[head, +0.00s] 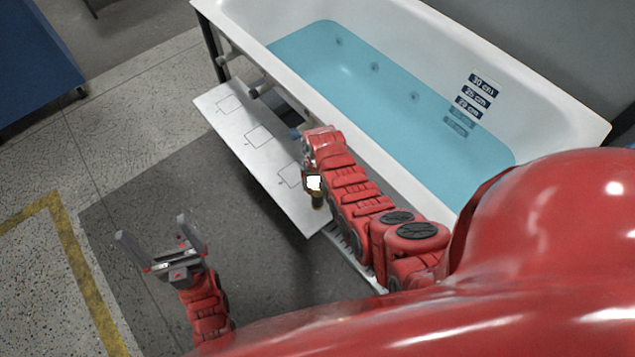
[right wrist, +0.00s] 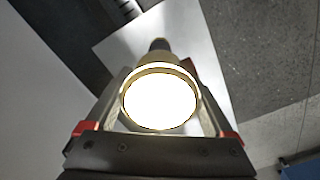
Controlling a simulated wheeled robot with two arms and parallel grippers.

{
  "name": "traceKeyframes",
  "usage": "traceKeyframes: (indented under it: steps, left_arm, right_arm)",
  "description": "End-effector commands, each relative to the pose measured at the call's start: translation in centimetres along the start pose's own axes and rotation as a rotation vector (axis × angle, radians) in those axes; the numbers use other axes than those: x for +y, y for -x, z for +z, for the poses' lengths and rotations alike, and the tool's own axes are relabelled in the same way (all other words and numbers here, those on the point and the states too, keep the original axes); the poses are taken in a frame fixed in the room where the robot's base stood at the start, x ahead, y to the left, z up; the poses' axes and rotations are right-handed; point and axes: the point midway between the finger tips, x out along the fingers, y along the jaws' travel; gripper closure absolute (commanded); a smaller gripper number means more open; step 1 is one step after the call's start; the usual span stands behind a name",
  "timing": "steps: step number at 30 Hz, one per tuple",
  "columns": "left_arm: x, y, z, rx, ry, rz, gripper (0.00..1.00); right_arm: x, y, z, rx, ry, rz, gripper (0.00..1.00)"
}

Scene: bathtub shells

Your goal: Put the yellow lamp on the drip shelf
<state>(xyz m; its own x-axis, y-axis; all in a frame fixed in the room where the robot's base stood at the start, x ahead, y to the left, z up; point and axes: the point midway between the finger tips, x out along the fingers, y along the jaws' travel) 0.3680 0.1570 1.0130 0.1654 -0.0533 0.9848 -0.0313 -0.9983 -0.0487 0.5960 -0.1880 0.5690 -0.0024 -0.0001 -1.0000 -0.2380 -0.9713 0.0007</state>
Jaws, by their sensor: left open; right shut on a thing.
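The lamp (right wrist: 158,98) is in the right wrist view, its bright white round face ringed by a yellowish rim, with a dark end beyond. My right gripper (right wrist: 157,80) is shut on it, one finger on each side. In the head view the lamp (head: 315,184) shows as a small glowing spot with a dark end, partly hidden by my right arm. The drip shelf (head: 232,119) is the long white panel beside the tub. The lamp is over its near end; its height above it is hard to tell. My left gripper (head: 152,227) is open and empty over the floor.
The shelf has several outlined squares, and the visible ones look bare. The white bathtub (head: 540,95) with blue water stands right behind the shelf. Pipe fittings (head: 262,88) show between the tub and shelf. A blue cabinet (head: 40,55) is far left. Floor left of the shelf is clear.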

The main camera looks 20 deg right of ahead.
Motion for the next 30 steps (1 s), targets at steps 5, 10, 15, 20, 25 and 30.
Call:
traceKeyframes:
  steps: [5, 10, 15, 20, 25, 30]
  left_arm:
    - [0.0, 0.0, 0.0, 0.000, 0.000, 0.000, 0.00]
    - [0.0, 0.2, 0.0, 0.000, 0.000, 0.000, 0.00]
    - [0.0, 0.2, 0.0, 0.000, 0.000, 0.000, 0.00]
    - [0.0, -0.1, 0.0, 0.000, 0.000, 0.000, 0.00]
    - [0.0, 0.1, 0.0, 0.000, 0.000, 0.000, 0.00]
    - [0.0, 0.1, 0.0, 0.000, 0.000, 0.000, 0.00]
  right_arm:
    - [0.0, 0.0, -0.1, 0.001, 0.000, 0.000, 1.00]
    - [0.0, -0.2, -0.1, 0.001, 0.000, 0.000, 0.05]
    - [0.0, -0.2, 0.0, 0.001, 0.000, 0.000, 0.00]
    - [0.0, 0.2, 0.0, 0.001, 0.000, 0.000, 0.00]
    - [0.0, 1.0, -0.1, 0.004, 0.000, -0.001, 0.00]
    - [0.0, 3.3, -0.2, 0.007, -0.001, -0.002, 0.00]
